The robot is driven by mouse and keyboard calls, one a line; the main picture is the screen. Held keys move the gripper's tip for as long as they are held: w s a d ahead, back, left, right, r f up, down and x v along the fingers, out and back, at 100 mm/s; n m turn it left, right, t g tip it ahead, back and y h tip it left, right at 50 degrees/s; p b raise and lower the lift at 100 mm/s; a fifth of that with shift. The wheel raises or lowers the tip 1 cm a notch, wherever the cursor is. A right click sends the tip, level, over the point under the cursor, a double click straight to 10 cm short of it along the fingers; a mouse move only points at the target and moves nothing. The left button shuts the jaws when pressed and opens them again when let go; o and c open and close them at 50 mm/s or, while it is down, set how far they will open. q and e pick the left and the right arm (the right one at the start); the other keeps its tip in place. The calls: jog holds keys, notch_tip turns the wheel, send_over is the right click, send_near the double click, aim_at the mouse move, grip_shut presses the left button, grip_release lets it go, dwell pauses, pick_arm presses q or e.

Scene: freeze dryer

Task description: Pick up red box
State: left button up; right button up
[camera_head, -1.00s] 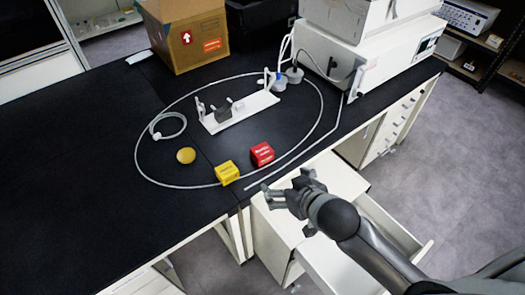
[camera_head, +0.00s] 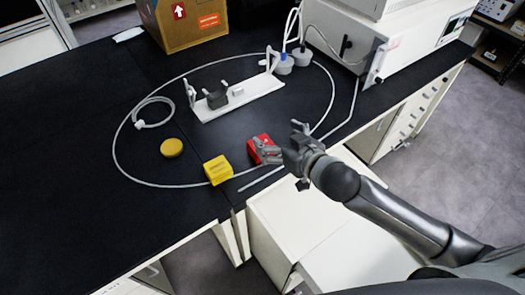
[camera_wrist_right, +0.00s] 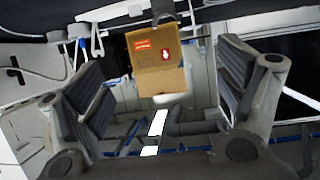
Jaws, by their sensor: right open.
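The red box (camera_head: 264,139) sits on the black bench top, to the right of a yellow box (camera_head: 218,170). My right gripper (camera_head: 283,139) is open at the right side of the red box. One finger overlaps the box's lower part in the head view; I cannot tell if it touches. In the right wrist view both fingers stand wide apart with nothing held between them. I cannot make out the red box in that view. My left gripper is not in view.
A round yellow piece (camera_head: 172,148) lies left of the yellow box. A white stand (camera_head: 240,98) and a looped pale tube (camera_head: 118,150) lie behind and around. A cardboard box (camera_head: 182,22) and white equipment (camera_head: 398,40) stand at the back. The bench's left is clear.

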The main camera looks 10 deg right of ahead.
jog(key=b, duration=0.8)
send_near(264, 138)
jog(key=s, duration=0.1)
jog(key=s+a+r, duration=0.1)
jog(key=shift+s+a, duration=0.3)
jog(key=shift+a, duration=0.05)
jog(key=shift+f, duration=0.5)
jog(key=x, duration=0.5)
jog(key=shift+w, duration=0.25)
jog(key=shift+f+x, duration=0.1)
jog(key=shift+x, duration=1.25)
jog(key=shift+f+x, duration=0.15)
jog(key=shift+x, duration=1.15)
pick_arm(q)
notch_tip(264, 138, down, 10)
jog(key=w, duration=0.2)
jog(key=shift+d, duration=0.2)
pick_arm(e)
jog(key=shift+s+d, duration=0.1)
jog(key=shift+d, duration=0.05)
jog(key=c, duration=1.1)
